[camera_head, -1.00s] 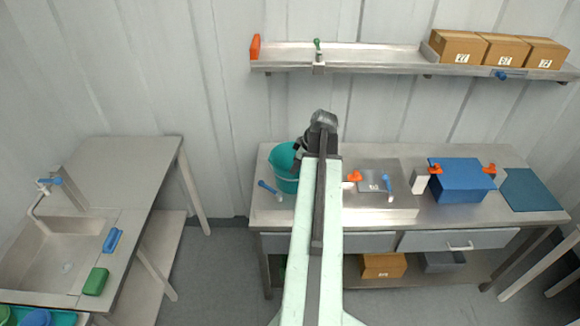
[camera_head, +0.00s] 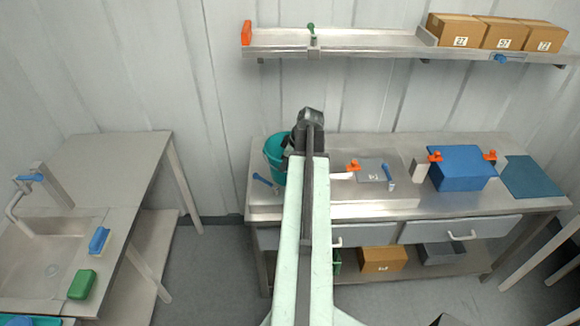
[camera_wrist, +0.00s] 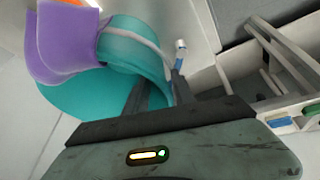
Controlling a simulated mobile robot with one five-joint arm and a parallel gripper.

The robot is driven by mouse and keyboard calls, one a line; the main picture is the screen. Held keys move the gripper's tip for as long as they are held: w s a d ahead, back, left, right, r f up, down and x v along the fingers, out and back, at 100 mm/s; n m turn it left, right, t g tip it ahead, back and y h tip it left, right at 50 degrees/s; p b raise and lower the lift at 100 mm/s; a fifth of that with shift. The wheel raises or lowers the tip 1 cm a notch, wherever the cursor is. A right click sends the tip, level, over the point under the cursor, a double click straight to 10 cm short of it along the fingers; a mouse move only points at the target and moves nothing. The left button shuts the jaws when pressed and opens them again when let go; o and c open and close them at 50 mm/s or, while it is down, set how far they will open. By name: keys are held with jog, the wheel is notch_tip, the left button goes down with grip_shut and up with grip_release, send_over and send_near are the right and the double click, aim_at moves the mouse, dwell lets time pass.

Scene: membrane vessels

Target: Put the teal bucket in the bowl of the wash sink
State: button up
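The teal bucket (camera_head: 273,161) stands on the left end of the steel workbench, partly hidden by my arm. It fills the upper left of the wrist view (camera_wrist: 75,95). My gripper (camera_head: 287,158) is at the right side of the bucket. In the wrist view, my dark fingers (camera_wrist: 158,92) look parted, with teal bucket wall between and beside them. I cannot tell whether they touch it. The wash sink (camera_head: 88,215) is at the left, with its bowl (camera_head: 40,262) empty in the part that shows.
A blue-handled tool (camera_head: 264,181) lies beside the bucket. A purple object (camera_wrist: 62,42) is by the bucket in the wrist view. The sink's edge holds a blue brush (camera_head: 99,240) and a green block (camera_head: 82,285). A blue box (camera_head: 461,168) is farther right. Floor shows between sink and bench.

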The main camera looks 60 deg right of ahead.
aim_at(282, 175)
jog(key=b+x, duration=0.3)
jog(key=x, duration=0.1)
jog(key=shift+a+f+b, duration=0.15)
jog(key=shift+f+b, duration=0.15)
jog(key=shift+f, duration=0.15)
jog(key=shift+r, duration=0.2)
grip_shut()
dwell(0.7)
